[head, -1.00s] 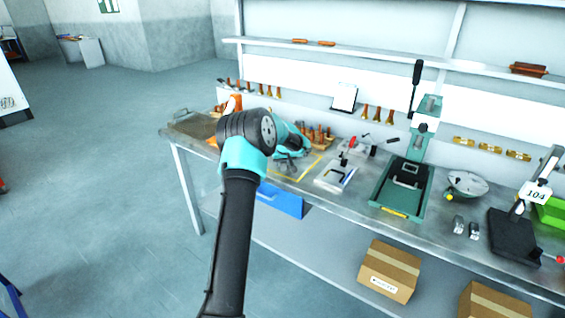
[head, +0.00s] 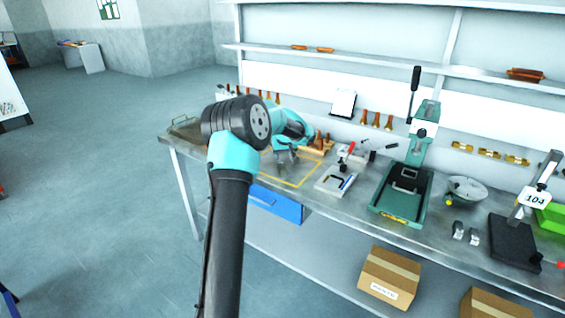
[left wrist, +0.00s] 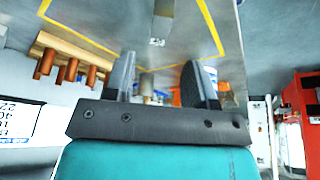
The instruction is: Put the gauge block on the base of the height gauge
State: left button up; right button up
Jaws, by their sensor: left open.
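The height gauge stands at the bench's right, with a black base (head: 513,243), an upright post and a display reading 104 (head: 535,199). The visible part of its base is bare. Two small grey metal blocks lie left of it, one nearer left (head: 458,229) and one nearer right (head: 473,237); I cannot tell which is the gauge block. My left gripper (head: 287,165) is open and empty above the bench's left part, over a yellow taped outline (head: 297,184), far from the blocks. Its two separated fingers show in the left wrist view (left wrist: 160,82). My right gripper is out of view.
A green press (head: 402,197) and a round metal dish (head: 466,187) stand between my left gripper and the height gauge. A white plate with tools (head: 334,182) lies nearer. A wooden rack (left wrist: 75,55) shows in the left wrist view. A green bin (head: 551,216) is at far right.

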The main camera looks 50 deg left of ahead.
pick_arm(q)
jog(key=shift+v, duration=1.5)
jog(key=shift+o, duration=0.4)
jog(key=r+n, duration=0.1)
jog(key=n, duration=1.1)
jog(key=d+r+n, duration=0.1)
jog(key=r+n, duration=0.1)
jog(key=n, duration=1)
jog(key=s+r+n, duration=0.1)
jog(key=n, duration=1)
jog(key=shift+d+r+n, duration=0.3)
jog(key=shift+r+n, duration=0.05)
jog(key=shift+n, duration=0.05)
jog(key=shift+f, duration=0.1)
